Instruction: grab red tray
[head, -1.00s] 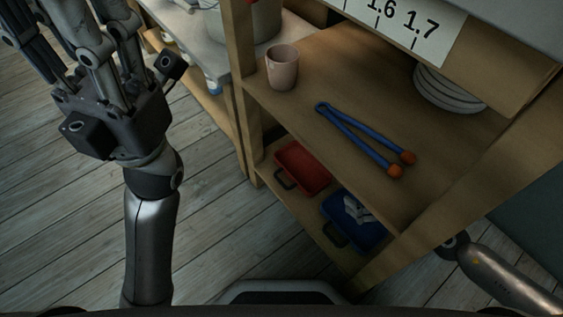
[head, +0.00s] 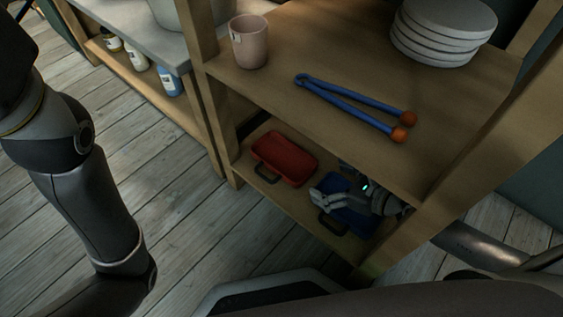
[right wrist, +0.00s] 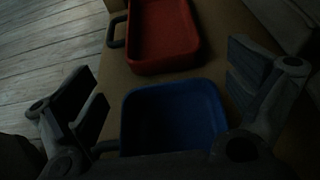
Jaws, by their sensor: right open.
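The red tray (head: 285,158) lies on the lower shelf, with a dark handle on its front side. It also shows at the top of the right wrist view (right wrist: 163,30), beyond the fingers. My right gripper (head: 333,184) is open and empty inside the lower shelf, over the blue tray and to the right of the red tray. In the right wrist view its fingers (right wrist: 168,85) are spread wide, with the blue tray (right wrist: 172,115) below and between them. The blue tray (head: 345,217) is partly hidden by the gripper in the head view. My left gripper is out of view.
The upper shelf (head: 300,45) is above the trays. It holds blue tongs with orange ends (head: 355,105), a pink cup (head: 249,42) and stacked plates (head: 440,35). A wooden post (head: 215,100) stands left of the red tray. Bare floor (head: 190,215) lies in front.

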